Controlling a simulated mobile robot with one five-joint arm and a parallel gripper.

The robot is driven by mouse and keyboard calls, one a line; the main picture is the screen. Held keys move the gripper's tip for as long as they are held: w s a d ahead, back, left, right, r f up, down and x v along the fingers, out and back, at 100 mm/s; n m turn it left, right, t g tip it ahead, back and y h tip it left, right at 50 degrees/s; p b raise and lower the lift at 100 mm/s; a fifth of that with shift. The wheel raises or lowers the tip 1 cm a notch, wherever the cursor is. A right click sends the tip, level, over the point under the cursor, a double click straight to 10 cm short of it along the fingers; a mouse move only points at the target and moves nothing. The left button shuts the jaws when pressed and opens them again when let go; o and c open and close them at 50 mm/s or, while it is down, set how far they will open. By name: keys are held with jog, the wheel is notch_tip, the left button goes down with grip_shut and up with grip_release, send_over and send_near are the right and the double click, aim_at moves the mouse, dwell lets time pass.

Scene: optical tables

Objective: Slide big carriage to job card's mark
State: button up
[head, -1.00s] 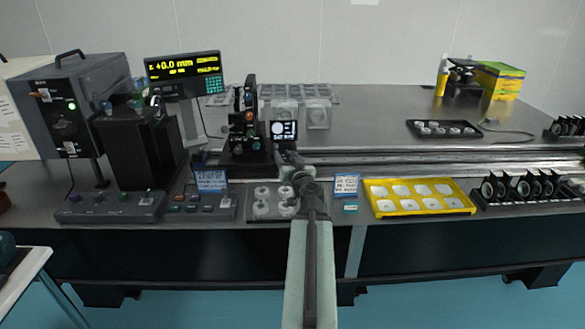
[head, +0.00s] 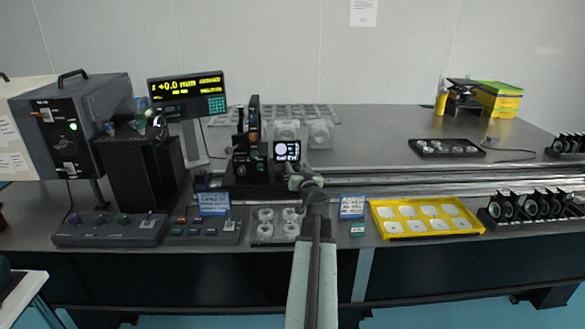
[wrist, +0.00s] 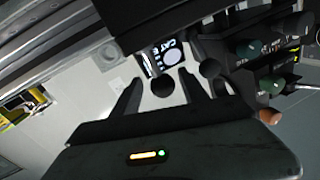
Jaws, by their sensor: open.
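The big carriage (head: 253,165) looks to be the black upright assembly on the long rail, with knobs and a small lit screen (head: 287,151) at its right. A display (head: 188,90) behind it reads +0.0 mm. Two blue-and-white cards, a left card (head: 213,203) and a right card (head: 352,206), stand at the front; their print is too small to read. My gripper (head: 303,178) is just right of the carriage, below the screen. In the wrist view my gripper (wrist: 164,88) is open, with a dark round knob (wrist: 162,86) between or behind its fingers; contact cannot be told.
A yellow tray (head: 375,215) and a row of black lens mounts (head: 525,203) stand at front right. Control boxes (head: 110,229) stand at front left. The rail (head: 420,178) right of the carriage looks clear.

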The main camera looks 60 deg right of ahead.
jog(key=shift+w+a, duration=0.1)
jog(key=shift+w, duration=0.05)
grip_shut()
dwell(1.1)
